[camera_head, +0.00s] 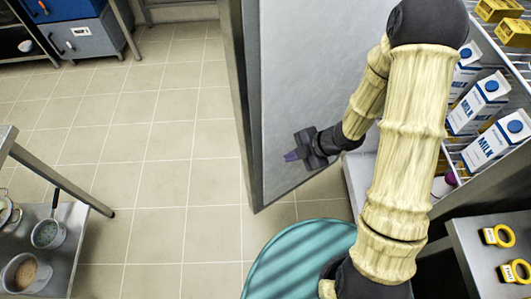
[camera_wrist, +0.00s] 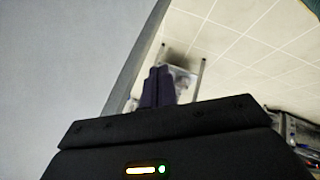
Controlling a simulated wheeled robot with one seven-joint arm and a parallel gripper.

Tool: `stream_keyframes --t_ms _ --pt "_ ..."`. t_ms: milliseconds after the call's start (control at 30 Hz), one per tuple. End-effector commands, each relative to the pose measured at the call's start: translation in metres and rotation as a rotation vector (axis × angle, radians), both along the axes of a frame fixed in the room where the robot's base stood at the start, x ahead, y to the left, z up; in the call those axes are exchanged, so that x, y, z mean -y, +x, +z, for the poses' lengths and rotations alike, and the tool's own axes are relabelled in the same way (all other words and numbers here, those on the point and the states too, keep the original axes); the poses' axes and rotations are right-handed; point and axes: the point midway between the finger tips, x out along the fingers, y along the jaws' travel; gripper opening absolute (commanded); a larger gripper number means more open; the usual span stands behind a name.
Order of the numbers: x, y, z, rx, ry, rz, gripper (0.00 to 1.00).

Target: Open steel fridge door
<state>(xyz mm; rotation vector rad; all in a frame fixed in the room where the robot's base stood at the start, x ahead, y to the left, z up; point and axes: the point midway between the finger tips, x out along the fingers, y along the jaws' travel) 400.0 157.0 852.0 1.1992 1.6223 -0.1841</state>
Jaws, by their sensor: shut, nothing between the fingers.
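The steel fridge door (camera_head: 310,80) stands swung open in the head view, its grey inner face toward my arm. The fridge interior with milk cartons (camera_head: 480,100) shows on the right. My gripper (camera_head: 290,156) is shut and empty, in front of the door's inner face in the head view. I cannot tell whether the fingers touch the door. In the wrist view, the dark fingers of my gripper (camera_wrist: 158,86) are together, with the door's grey face (camera_wrist: 70,60) on the left and its edge just beside them. The door's handle is hidden.
A steel table with pots (camera_head: 48,232) stands at the lower left. Blue-grey cabinets (camera_head: 80,32) stand at the far left. A steel counter with yellow rolls (camera_head: 497,236) is at the lower right. Tiled floor (camera_head: 160,170) left of the door is clear.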

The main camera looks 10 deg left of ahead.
Motion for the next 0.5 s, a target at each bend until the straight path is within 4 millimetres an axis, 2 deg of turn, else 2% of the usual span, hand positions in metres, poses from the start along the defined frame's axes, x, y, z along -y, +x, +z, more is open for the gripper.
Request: stream_keyframes --t_ms 267,500 --pt "-0.001 0.0 -0.001 0.0 -0.002 -0.004 0.0" --pt "-0.013 0.002 -0.021 -0.003 -0.003 -0.006 0.0"
